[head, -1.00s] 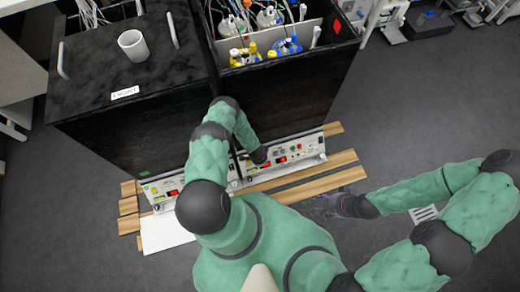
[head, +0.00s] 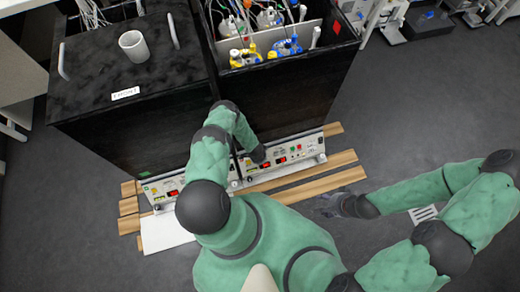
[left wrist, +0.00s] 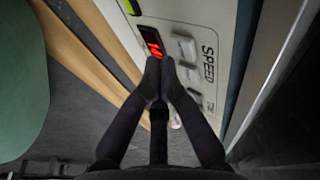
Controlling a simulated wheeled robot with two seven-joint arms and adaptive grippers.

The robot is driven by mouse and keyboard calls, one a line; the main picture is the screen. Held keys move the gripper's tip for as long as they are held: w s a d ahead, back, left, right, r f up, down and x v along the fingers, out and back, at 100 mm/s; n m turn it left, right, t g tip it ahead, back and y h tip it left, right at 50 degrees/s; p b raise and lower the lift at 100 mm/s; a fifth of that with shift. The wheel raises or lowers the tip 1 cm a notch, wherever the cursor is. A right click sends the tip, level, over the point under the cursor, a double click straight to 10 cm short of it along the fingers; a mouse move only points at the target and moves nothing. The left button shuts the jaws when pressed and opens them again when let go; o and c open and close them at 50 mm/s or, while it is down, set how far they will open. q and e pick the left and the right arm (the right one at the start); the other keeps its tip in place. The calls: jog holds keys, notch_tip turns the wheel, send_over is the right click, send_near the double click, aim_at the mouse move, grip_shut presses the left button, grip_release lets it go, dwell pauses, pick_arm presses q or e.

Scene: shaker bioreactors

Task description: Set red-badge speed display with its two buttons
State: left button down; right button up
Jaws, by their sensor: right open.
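The control panel (head: 285,155) runs along the foot of the right-hand black shaker cabinet. In the left wrist view a lit red display (left wrist: 152,40) sits near a SPEED label (left wrist: 208,64). Two pale buttons, an upper one (left wrist: 183,46) and a lower one (left wrist: 188,72), lie between the display and the label. My left gripper (left wrist: 163,66) has its fingertips together, close to the display's lower end and beside the buttons. Contact cannot be told. In the head view my left arm hides its fingers. My right gripper (head: 332,205) is open and empty above the floor.
A second black cabinet with a white mug (head: 133,44) on top stands at left, with a green badge (head: 144,173) and its own panel (head: 160,189). Wooden strips (head: 320,182) lie on the floor before the panels. Open floor (head: 410,110) lies to the right.

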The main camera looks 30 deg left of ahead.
pick_arm(q)
jog(key=shift+f, duration=0.1)
dwell(0.7)
jog(key=shift+w+a+f, duration=0.2)
jog(key=shift+a, duration=0.05)
jog(key=shift+w+a+f, duration=0.25)
jog(key=shift+a, duration=0.05)
dwell(1.1)
jog(key=shift+s+d+r+p, duration=0.4)
jog(key=shift+d+r+p, duration=0.15)
jog(key=shift+p, duration=0.3)
jog(key=s+d+r+p, duration=0.1)
jog(key=p, duration=0.1)
jog(key=s+d+r+p, duration=0.1)
jog(key=r+p, duration=0.1)
jog(key=p, duration=0.1)
jog(key=shift+s+d+r, duration=0.2)
jog(key=shift+s+d, duration=0.05)
jog(key=shift+d, duration=0.15)
